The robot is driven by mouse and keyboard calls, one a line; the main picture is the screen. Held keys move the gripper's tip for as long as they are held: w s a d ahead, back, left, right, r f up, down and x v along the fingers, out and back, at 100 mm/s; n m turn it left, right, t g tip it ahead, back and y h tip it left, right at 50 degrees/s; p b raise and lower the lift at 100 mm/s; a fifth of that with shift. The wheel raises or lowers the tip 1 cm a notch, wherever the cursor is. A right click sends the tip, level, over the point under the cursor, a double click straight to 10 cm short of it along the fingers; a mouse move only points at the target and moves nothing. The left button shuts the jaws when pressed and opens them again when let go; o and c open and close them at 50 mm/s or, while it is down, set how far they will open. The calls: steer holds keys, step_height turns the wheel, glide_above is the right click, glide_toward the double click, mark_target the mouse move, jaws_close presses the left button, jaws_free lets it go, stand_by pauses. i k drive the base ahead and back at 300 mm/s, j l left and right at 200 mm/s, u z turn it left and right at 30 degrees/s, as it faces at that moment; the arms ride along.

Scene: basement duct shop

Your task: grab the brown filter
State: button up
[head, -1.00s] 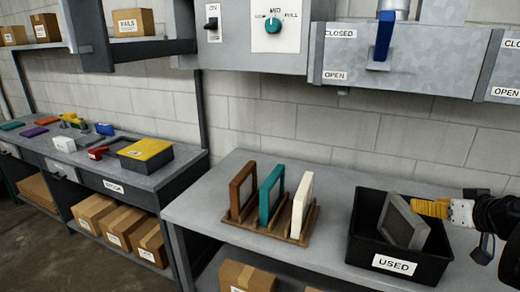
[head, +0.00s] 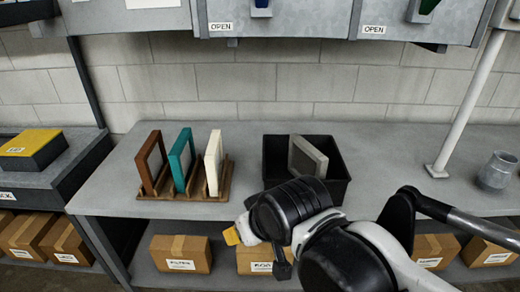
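The brown filter (head: 150,163) is a framed panel standing upright in the leftmost slot of a wooden rack (head: 222,190) on the grey bench. A teal filter (head: 182,159) and a cream filter (head: 213,162) stand beside it to the right. My gripper (head: 232,237) shows only as a bit of yellow fingertip beyond my black wrist. It is at the front edge of the bench, in front of and to the right of the rack, apart from the brown filter. My wrist hides most of it, so its opening does not show.
A black bin (head: 335,185) holds a tilted grey filter (head: 307,157) right of the rack. A metal cup (head: 497,170) and a white post (head: 460,110) stand at the right. Boxes (head: 180,254) sit on the shelf below. Duct housings (head: 280,20) hang above.

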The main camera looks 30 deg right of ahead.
mark_target(151, 161)
steer(key=i+j+z, duration=0.1)
steer(key=j+z, duration=0.8)
steer(key=i+l, duration=0.25)
steer(key=i, duration=0.25)
